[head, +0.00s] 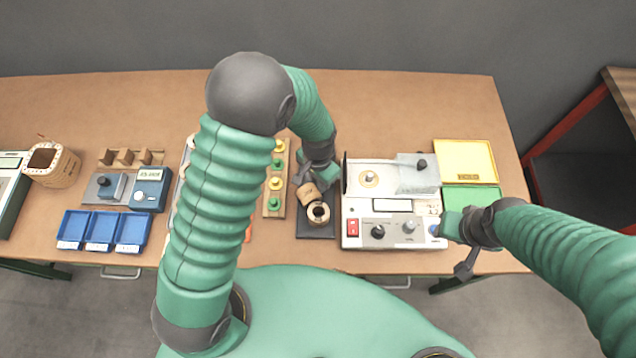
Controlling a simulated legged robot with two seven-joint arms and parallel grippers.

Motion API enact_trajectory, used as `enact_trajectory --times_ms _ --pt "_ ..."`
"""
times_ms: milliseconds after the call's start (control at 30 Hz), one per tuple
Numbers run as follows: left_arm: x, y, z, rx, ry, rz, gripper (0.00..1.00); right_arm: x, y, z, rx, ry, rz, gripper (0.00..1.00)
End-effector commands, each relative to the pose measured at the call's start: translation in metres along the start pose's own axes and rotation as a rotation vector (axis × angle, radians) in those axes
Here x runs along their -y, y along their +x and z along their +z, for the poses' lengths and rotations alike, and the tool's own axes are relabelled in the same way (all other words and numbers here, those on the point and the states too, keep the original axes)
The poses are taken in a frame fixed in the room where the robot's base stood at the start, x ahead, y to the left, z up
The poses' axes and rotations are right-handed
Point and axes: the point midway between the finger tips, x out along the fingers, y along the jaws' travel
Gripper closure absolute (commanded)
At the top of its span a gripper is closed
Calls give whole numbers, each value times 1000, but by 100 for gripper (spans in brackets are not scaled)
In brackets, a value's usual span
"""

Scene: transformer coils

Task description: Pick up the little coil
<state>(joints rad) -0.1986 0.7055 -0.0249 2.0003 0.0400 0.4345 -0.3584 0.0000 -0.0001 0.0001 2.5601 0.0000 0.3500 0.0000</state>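Two small tan coils are by a dark mat (315,231) in the middle of the table. The nearer coil (318,213) shows a round dark hole on top. The farther coil (307,194) looks tilted and sits directly under my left gripper (308,181). The fingers are at or against this coil, and I cannot tell whether they grip it. A larger tan coil (57,168) with a square dark opening stands at the far left. My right gripper (466,266) is at the table's front edge, right of the white machine, with no coil near it; its finger opening is unclear.
A white machine (350,210) with knobs stands right of the mat. Yellow (465,156) and green (468,198) trays lie beyond it. A wooden strip (274,211) with coloured buttons stands left. Blue bins (100,231) are farther left. The back of the table is clear.

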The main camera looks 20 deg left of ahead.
Motion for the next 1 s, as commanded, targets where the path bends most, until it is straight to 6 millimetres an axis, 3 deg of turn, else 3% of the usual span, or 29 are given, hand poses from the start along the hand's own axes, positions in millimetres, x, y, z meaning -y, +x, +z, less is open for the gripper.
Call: enact_trajectory --times_ms 100,1000 --pt "0 -1 1 0 0 0 100 0 0 0 0 0 0 64" --pt "0 -1 1 1 0 0 100 0 0 0 0 0 0 64"
